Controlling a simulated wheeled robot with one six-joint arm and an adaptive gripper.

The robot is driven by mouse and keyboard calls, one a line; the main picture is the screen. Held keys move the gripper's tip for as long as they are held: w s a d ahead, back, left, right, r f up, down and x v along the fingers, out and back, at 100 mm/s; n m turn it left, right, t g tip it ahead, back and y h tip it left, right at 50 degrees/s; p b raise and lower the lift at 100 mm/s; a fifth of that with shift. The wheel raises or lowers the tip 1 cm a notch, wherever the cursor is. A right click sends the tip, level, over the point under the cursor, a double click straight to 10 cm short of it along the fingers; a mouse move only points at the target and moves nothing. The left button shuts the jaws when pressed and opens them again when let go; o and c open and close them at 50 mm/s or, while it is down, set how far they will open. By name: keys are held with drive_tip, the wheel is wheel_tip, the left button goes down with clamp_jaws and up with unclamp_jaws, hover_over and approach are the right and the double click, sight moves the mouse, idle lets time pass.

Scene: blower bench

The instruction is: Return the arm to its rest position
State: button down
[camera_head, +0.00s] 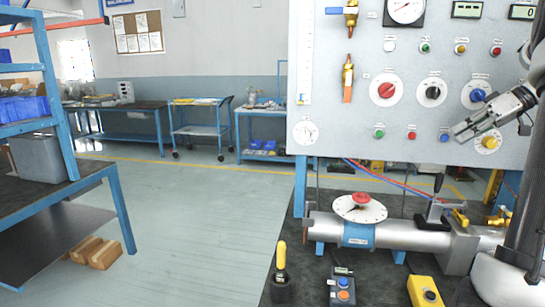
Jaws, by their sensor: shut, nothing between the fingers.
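My gripper (466,131) is at the right of the view, in front of the lower right of the grey control panel (345,145). It points left and slightly down. Its fingers are together with nothing between them. The yellow knob (489,142) shows just below and right of its fingers. I cannot tell whether the fingers touch the panel. Part of my arm runs up out of the right edge of the view.
The bench below the panel carries a silver pipe (400,236) with a red-topped dial (361,206), a yellow-handled tool (281,262), a button box (343,288) and a yellow box (424,291). A blue shelf (122,215) stands left. The floor (205,215) between is clear.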

drive_tip(key=s+a+f+m+g+h, duration=0.3)
drive_tip(key=s+a+f+m+h, duration=0.1)
drive_tip(key=s+f+m, duration=0.5)
drive_tip(key=s+a+r+n+t+h, duration=0.1)
drive_tip(key=s+a+n+t+h, duration=0.1)
drive_tip(key=s+a, duration=1.3)
drive_tip(key=shift+a+r+n+h, duration=0.3)
drive_tip(key=shift+a+n+h, duration=0.5)
drive_tip(key=shift+a+h, duration=0.35)
